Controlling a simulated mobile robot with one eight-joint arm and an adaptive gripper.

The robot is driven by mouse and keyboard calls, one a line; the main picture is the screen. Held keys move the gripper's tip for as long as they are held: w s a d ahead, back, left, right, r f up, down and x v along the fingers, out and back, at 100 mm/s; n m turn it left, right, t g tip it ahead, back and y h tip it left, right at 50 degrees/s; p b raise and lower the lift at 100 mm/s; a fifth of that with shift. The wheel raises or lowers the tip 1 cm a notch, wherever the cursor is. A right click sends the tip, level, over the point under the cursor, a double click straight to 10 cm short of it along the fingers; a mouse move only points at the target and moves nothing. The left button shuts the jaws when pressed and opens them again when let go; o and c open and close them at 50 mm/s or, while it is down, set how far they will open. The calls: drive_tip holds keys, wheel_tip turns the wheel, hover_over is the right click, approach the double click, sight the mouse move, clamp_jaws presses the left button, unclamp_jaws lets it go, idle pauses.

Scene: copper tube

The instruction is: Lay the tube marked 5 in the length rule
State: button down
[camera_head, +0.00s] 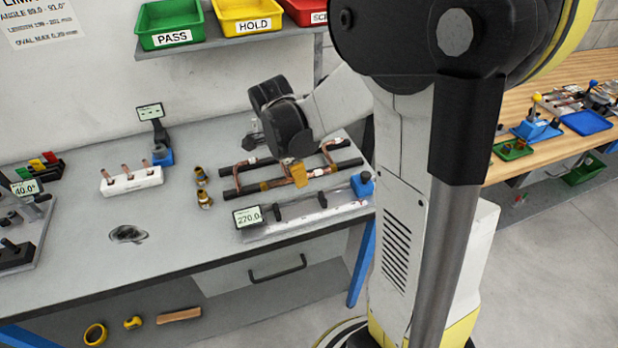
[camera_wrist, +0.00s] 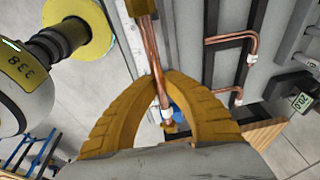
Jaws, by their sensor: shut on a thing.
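My gripper (camera_head: 298,174) has yellow fingers and hangs over the bench, around the gap between the tube rack and the length rule. In the wrist view the curved fingers (camera_wrist: 164,84) close around a copper tube (camera_wrist: 154,52). The tube has a pale label near its lower end; I cannot read its number. The length rule (camera_head: 315,218) is a long pale bar along the bench's front edge, with a 270.0 display (camera_head: 248,215) at its left and a blue block (camera_head: 362,185) at its right. The held tube appears over a pale strip in the wrist view; its height is unclear.
Behind the rule, a rack with black bars (camera_head: 348,163) carries bent copper tubes (camera_wrist: 236,39). Two brass fittings (camera_head: 203,188) and a white block with copper pieces (camera_head: 131,181) stand to the left. Green, yellow and red trays sit on a shelf above. The bench's front left is mostly clear.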

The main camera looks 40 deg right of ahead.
sight(291, 180)
drive_tip(key=shift+d, duration=0.1)
drive_tip(key=shift+f, duration=0.1)
idle(0.3)
drive_tip(key=b+x, duration=0.2)
drive_tip(key=x, duration=0.1)
drive_tip(key=a+b+x, duration=0.1)
drive_tip(key=b+x, duration=0.2)
drive_tip(key=a+b+x, duration=0.1)
drive_tip(key=b+x, duration=0.2)
drive_tip(key=shift+f, duration=0.3)
drive_tip(key=shift+f+b, duration=0.3)
idle(0.6)
drive_tip(key=c, duration=1.5)
unclamp_jaws()
drive_tip(key=shift+o, duration=0.2)
drive_tip(key=shift+r, duration=0.1)
drive_tip(key=v, duration=1.2)
drive_tip(key=shift+a, duration=0.1)
